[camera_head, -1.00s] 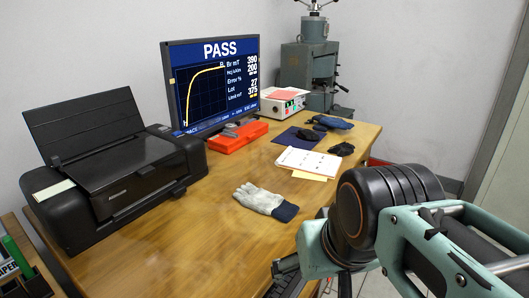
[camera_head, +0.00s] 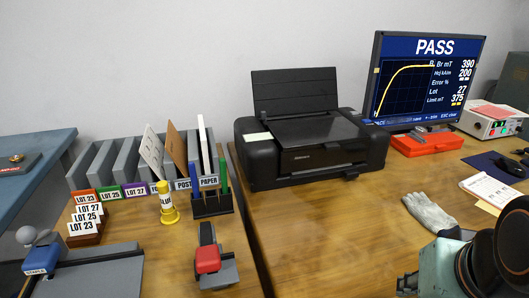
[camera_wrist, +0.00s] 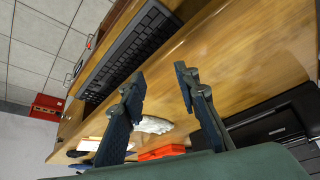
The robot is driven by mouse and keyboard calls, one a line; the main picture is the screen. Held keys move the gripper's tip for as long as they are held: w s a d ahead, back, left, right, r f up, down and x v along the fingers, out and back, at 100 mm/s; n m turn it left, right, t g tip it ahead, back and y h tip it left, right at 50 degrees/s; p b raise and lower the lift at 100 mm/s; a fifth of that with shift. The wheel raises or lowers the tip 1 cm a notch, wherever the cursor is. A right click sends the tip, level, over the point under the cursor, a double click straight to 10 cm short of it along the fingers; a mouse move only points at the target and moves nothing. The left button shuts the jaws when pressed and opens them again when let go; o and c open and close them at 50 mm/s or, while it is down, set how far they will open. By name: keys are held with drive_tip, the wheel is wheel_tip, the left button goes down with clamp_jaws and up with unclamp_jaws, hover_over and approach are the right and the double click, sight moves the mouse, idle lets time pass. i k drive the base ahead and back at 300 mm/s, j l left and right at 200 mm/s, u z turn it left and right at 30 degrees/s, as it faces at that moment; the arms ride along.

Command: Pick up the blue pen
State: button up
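A slim blue pen (camera_head: 195,178) appears to stand upright in a small dark holder (camera_head: 212,207) on the left wooden desk in the head view. A green pen (camera_head: 223,175) stands in the same holder, to its right. My gripper is open and empty in the wrist view (camera_wrist: 160,82), with its two dark fingers apart above the right desk. In the head view only a small part of my gripper (camera_head: 406,284) shows at the lower right, far from the pen. The pen is not seen in the wrist view.
A grey glove (camera_head: 428,213) lies on the right desk. A keyboard (camera_wrist: 128,48) shows in the wrist view.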

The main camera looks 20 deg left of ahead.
sight(193, 174)
drive_tip(key=k+u, duration=0.1)
drive_tip(key=u, duration=1.5)
